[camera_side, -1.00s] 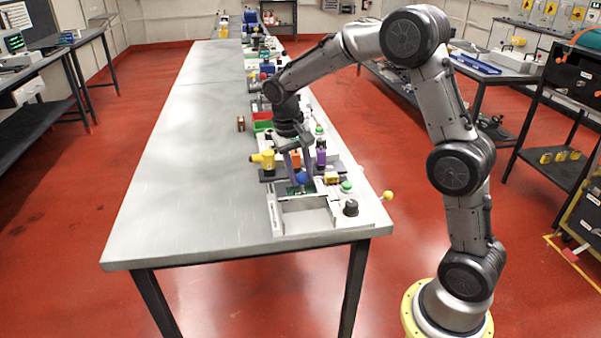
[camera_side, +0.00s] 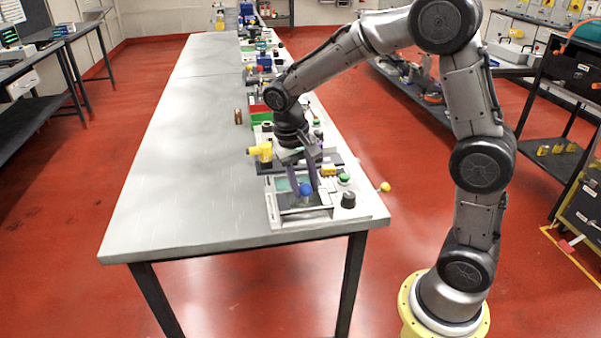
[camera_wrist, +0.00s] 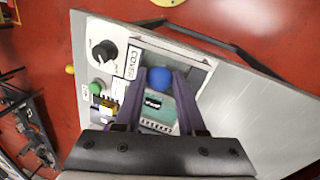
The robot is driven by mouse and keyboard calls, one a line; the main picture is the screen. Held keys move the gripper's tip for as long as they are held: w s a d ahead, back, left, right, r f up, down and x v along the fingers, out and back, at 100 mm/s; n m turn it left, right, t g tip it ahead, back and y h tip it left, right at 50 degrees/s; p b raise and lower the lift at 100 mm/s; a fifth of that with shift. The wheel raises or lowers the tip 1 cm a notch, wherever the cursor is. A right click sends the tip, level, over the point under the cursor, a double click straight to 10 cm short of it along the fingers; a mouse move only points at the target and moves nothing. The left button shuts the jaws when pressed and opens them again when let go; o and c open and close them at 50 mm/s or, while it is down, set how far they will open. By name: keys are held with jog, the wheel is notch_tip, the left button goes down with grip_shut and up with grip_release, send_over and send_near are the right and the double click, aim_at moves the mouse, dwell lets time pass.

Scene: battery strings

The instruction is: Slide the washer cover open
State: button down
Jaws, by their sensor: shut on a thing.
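The washer cover (camera_side: 304,209) is a dark panel in the pale station at the near end of the bench. Its round blue knob (camera_side: 305,189) also shows in the wrist view (camera_wrist: 160,77). My gripper (camera_side: 304,190) reaches down to the knob, and its two purple fingers (camera_wrist: 161,76) are shut on it, one on each side. A teal area (camera_side: 281,184) shows beside the fingers in the side view. In the wrist view a teal panel with a dark label (camera_wrist: 157,104) lies between the fingers. The fingers hide part of the cover and what lies under it.
A black dial (camera_side: 348,199) and a green button (camera_side: 344,179) stand right of the cover. A yellow fitting (camera_side: 261,151) is behind it at left. A yellow ball (camera_side: 385,186) sticks out past the bench's right edge. The left side of the bench (camera_side: 185,170) is clear.

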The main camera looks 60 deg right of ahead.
jog(key=shift+s+a, duration=0.15)
jog(key=shift+a, duration=0.1)
jog(key=c, duration=0.5)
grip_release()
jog(key=shift+w+a+r, duration=0.25)
jog(key=shift+a+r, duration=0.1)
jog(key=shift+r, duration=1.9)
jog(key=shift+w+a+r, duration=0.2)
jog(key=shift+a+r, duration=0.15)
jog(key=shift+r, duration=1.95)
jog(key=shift+w+a+r, duration=0.25)
jog(key=shift+a+r, duration=0.1)
jog(key=shift+r, duration=1.9)
